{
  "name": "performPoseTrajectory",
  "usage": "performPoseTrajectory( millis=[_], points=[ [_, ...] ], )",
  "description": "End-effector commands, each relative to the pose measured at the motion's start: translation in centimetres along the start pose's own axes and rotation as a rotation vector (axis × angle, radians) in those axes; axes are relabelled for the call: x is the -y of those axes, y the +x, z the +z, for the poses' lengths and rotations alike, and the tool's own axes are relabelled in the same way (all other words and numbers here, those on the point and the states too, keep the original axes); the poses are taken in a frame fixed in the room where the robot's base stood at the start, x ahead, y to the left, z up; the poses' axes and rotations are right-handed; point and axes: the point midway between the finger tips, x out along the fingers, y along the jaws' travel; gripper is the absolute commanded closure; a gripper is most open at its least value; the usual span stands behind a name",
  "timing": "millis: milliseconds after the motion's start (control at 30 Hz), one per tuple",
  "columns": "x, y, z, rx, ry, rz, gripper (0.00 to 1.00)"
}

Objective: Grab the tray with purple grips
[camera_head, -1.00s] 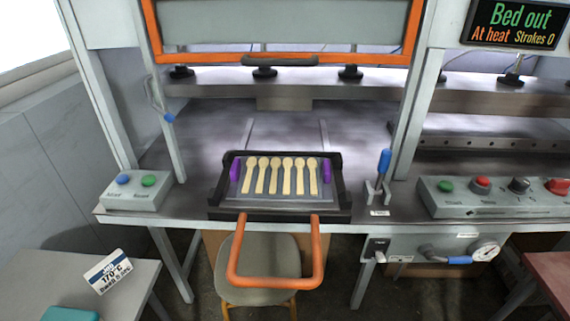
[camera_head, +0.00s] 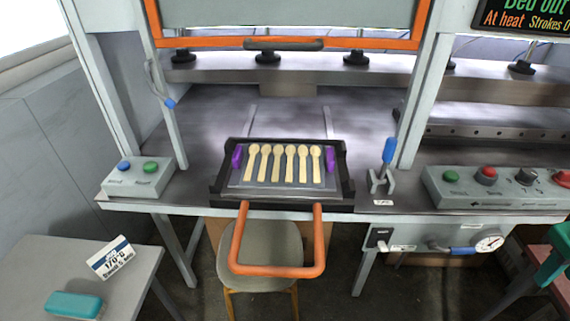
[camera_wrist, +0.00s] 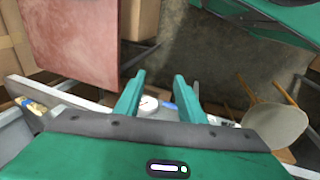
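The tray (camera_head: 237,181) is a flat grey plate with a purple grip at its left end (camera_head: 237,157) and another at its right end (camera_head: 330,160). Several pale wooden spoons lie side by side on it. It sits in a black frame (camera_head: 217,190) at the front of the press bench, with an orange loop handle (camera_head: 275,271) sticking out toward me. My gripper (camera_wrist: 161,78) has two teal fingers set apart, with nothing held between them. The tray does not show clearly in the wrist view. A teal part at the head view's right edge appears to be my arm.
A raised orange-edged guard (camera_head: 290,43) is above the bench. A blue-handled lever (camera_head: 388,151) stands right of the tray, and button boxes stand at left (camera_head: 140,177) and right (camera_head: 500,187). A stool (camera_head: 262,250) is below the handle. A side table (camera_head: 120,270) is at left.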

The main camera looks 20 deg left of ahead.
Motion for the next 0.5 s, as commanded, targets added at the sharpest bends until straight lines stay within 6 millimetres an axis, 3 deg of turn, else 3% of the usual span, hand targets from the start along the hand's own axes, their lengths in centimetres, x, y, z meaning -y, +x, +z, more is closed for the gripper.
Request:
performPoseTrajectory(
  millis=[267, 500],
  points=[
    [3.2, 0.3, -9.1, -0.114, -0.675, 0.237, 0.64],
    [9.2, -1.6, -16.5, -0.199, -1.262, 0.506, 0.64]
  ],
)
